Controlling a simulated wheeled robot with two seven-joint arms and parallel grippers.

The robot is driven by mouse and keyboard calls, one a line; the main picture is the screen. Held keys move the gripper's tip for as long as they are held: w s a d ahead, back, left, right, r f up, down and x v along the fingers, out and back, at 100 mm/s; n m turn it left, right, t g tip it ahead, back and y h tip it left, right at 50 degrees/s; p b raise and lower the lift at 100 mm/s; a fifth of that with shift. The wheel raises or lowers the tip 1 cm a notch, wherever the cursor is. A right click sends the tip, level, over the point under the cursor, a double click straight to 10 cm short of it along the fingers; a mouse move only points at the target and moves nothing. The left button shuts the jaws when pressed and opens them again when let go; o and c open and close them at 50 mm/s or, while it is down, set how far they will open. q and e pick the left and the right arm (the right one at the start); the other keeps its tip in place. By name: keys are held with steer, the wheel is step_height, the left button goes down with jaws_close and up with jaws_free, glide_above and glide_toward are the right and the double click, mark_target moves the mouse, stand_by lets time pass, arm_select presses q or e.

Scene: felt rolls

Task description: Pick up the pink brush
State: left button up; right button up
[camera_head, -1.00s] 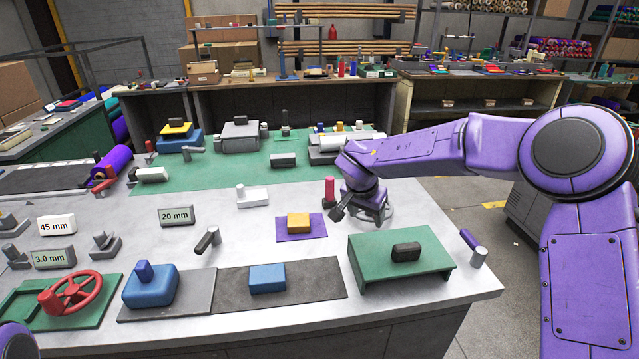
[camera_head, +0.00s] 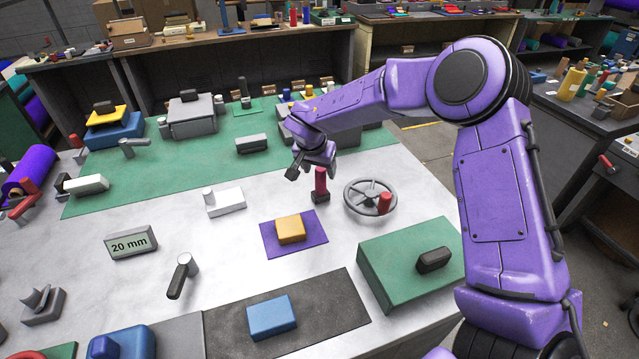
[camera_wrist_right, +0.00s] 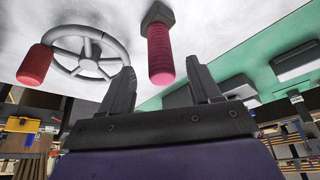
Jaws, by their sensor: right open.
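The pink brush (camera_head: 321,182) stands upright on the light worktop, with a pink-red handle and a dark base. In the right wrist view its ribbed pink handle (camera_wrist_right: 160,52) points toward the gripper, its end close to the gap between the fingers. My right gripper (camera_head: 312,165) is just above and behind the brush in the head view, with no grip on it. In the right wrist view the right gripper's (camera_wrist_right: 162,85) two dark fingers are spread apart with nothing held between them. My left gripper is not in view.
A grey handwheel (camera_head: 349,197) with a red knob lies right of the brush. A purple mat (camera_head: 268,240) with a yellow block (camera_head: 290,229) is in front. A green platform (camera_head: 385,255) stands front right. A white block (camera_head: 226,203) is to the left; bare worktop lies between.

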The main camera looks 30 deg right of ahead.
mark_target(321, 180)
steer(key=p+x, duration=0.1)
steer(key=x, duration=0.4)
steer(key=shift+w+f+p, duration=0.15)
steer(key=shift+f+p, duration=0.15)
steer(key=shift+p, duration=0.1)
steer(key=shift+d+f, duration=0.1)
steer(key=shift+f, duration=0.3)
steer(key=c, duration=1)
steer(key=shift+c, duration=0.2)
step_height(321, 180, up, 3)
steer(key=shift+w+b, duration=0.1)
steer(key=shift+b, duration=0.2)
steer(key=s+a+r+b, duration=0.2)
steer(key=s+a+r, duration=0.1)
steer(key=s+r, duration=0.7)
steer(key=s, duration=0.4)
steer(key=shift+a+b, duration=0.2)
steer(key=shift+b, duration=0.2)
